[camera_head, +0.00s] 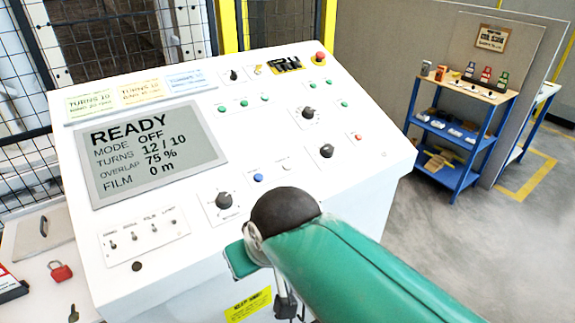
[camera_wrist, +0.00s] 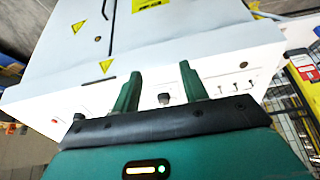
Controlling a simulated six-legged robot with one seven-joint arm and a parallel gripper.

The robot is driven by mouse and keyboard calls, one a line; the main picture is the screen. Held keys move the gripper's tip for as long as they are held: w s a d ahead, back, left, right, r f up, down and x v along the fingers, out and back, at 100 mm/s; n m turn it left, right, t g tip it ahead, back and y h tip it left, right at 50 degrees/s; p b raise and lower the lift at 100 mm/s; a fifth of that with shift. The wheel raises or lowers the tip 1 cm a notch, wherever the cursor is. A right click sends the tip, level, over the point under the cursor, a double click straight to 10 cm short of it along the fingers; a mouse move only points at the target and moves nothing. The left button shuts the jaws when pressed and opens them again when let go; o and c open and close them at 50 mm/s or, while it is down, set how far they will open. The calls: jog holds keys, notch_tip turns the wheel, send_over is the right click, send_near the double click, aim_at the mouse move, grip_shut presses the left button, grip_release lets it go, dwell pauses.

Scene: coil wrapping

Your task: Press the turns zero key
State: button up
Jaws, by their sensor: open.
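The white control panel (camera_head: 210,135) fills the middle of the head view. Its grey display (camera_head: 150,152) reads READY, mode OFF, turns 12 / 10, overlap 75 %, film 0 m. The key labels are too small to read, so I cannot tell which is turns zero. In the head view my arm mostly hides the gripper.
Several green buttons (camera_head: 244,103), black knobs (camera_head: 326,151), a red button (camera_head: 358,136) and a red mushroom button (camera_head: 319,57) are on the panel. A toggle switch plate (camera_head: 143,236) is lower left.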

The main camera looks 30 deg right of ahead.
grip_shut()
dwell(1.4)
